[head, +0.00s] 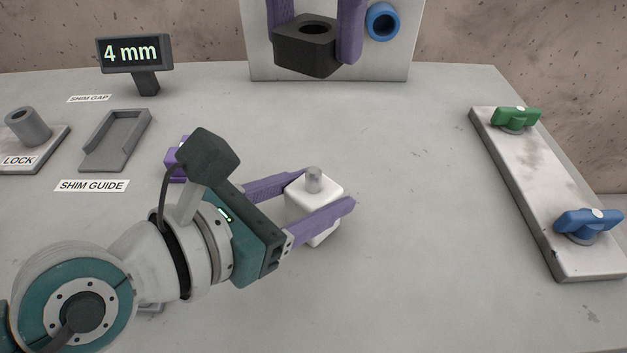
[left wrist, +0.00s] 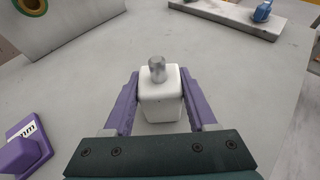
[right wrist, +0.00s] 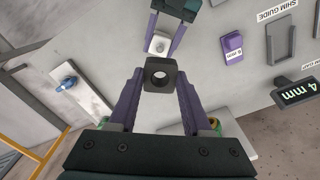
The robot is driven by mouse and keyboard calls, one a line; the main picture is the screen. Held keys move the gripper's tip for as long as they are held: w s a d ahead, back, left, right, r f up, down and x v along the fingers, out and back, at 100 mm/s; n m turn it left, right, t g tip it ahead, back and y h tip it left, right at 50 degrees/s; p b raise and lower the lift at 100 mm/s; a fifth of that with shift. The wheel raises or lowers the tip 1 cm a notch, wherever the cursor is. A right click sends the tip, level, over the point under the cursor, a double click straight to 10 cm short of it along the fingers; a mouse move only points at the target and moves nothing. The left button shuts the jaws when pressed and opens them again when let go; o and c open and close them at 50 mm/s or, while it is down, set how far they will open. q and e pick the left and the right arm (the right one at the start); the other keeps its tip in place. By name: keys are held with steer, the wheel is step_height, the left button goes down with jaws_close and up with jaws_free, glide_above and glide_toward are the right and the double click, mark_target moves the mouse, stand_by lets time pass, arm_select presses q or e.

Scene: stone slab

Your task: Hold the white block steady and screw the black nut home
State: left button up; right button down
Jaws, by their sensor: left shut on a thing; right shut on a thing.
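The white block (head: 318,204) stands on the slab with a grey metal stud (head: 313,180) rising from its top. My left gripper (head: 328,190) is shut on the block, one purple finger on each side; the left wrist view shows the block (left wrist: 161,97) between the fingers. The black nut (head: 305,46) is a square block with a round hole. My right gripper (head: 310,25) is shut on it, holding it in the air near the back panel, well away from the stud. The right wrist view shows the nut (right wrist: 160,75) between the fingertips, its hole open and empty.
A grey upright panel (head: 330,72) with a blue ring (head: 382,21) stands at the back. A plate (head: 545,200) with green (head: 516,118) and blue (head: 588,225) knobs lies right. A shim guide (head: 117,140), a lock post (head: 28,127) and a "4 mm" display (head: 133,54) are left. The middle right slab is clear.

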arm_select(q)
jaws_close()
steer(key=shift+o, duration=0.3)
jaws_free()
jaws_close()
stand_by(0.5)
arm_select(e)
steer(key=shift+f, duration=0.1)
stand_by(0.6)
glide_above(313, 170)
steer(key=shift+f, duration=4.25)
steer(key=shift+f, duration=0.4)
steer(key=shift+f, duration=0.45)
steer(key=shift+f, duration=0.15)
